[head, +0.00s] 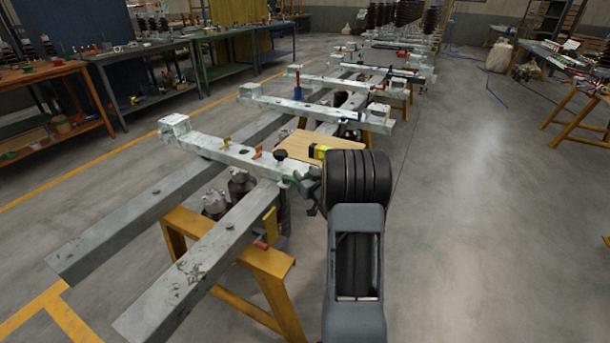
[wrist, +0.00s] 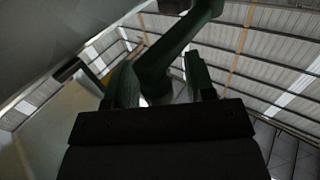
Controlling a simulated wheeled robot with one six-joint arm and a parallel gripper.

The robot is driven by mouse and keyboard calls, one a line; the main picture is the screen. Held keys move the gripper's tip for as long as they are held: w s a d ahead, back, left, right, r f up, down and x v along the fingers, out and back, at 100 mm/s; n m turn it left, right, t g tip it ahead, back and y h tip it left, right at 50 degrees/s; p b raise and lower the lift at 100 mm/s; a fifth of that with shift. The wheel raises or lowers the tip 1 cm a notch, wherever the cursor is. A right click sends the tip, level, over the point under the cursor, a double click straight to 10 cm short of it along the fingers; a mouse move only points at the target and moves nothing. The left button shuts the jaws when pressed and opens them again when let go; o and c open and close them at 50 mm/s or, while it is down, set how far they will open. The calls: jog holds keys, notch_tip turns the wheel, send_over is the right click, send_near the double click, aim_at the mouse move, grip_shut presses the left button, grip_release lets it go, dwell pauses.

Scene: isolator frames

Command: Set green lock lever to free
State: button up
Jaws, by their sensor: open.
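The green lock lever (head: 297,177) is small in the head view, at the near right end of the closest grey crossbeam (head: 225,155). My gripper (head: 311,190) is right beside that end, partly hidden behind my own arm. In the wrist view a large dark green bar (wrist: 165,58) rises in front of my gripper and slants up to the right, close to the jaws. The wrist view is dark, and I cannot tell whether the jaws touch the lever. My gripper is open.
A yellow lever (head: 227,141), an orange lever (head: 257,153) and a black knob (head: 281,154) stand on the same crossbeam. A wooden board (head: 300,146) lies behind it with a yellow-black object (head: 318,152). A yellow trestle (head: 265,262) supports the beams.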

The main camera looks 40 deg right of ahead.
grip_shut()
jog(key=shift+f, duration=0.1)
dwell(0.4)
